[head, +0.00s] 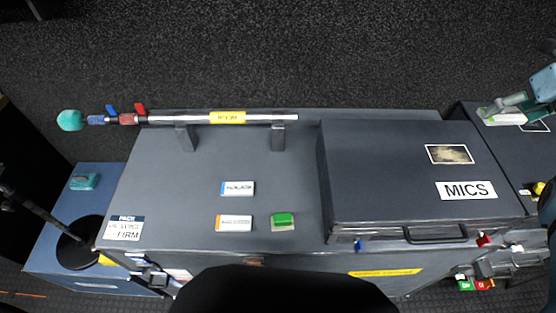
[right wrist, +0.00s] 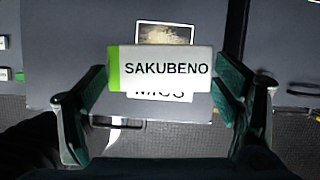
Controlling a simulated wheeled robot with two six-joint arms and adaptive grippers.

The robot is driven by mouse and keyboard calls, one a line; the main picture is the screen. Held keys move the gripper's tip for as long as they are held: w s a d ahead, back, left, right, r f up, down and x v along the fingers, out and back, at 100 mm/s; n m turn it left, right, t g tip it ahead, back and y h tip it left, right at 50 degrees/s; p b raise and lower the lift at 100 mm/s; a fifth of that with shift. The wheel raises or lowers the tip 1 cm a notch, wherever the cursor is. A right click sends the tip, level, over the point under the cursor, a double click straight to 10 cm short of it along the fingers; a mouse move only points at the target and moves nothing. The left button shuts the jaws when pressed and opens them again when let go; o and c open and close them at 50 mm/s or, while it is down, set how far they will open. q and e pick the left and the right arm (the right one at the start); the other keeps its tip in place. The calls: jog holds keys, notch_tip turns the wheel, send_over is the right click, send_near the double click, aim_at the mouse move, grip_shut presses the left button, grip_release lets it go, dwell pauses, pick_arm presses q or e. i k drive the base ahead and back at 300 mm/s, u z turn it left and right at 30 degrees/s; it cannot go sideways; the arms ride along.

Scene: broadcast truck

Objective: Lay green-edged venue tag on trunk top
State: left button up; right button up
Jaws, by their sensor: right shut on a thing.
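The green-edged venue tag (right wrist: 160,68), a white block reading SAKUBENO with a green left end, is held between the fingers of my right gripper (right wrist: 160,90) in the right wrist view. The gripper is shut on it, above the MICS case. In the head view my right gripper (head: 500,107) is at the far right with the pale tag (head: 506,119) under it. The grey trunk top (head: 300,180) fills the middle. My left gripper is not in view.
The dark MICS case (head: 410,170) covers the trunk top's right part. A pole with a teal tip (head: 70,120) rests on brackets along the back edge. A black round base (head: 80,245) stands at the left. Bare trunk top shows between the tags and the case.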

aim_at(180, 217)
jog(key=k, duration=0.8)
jog(key=u, duration=2.65)
jog(key=i, duration=2.15)
jog(key=z, duration=2.45)
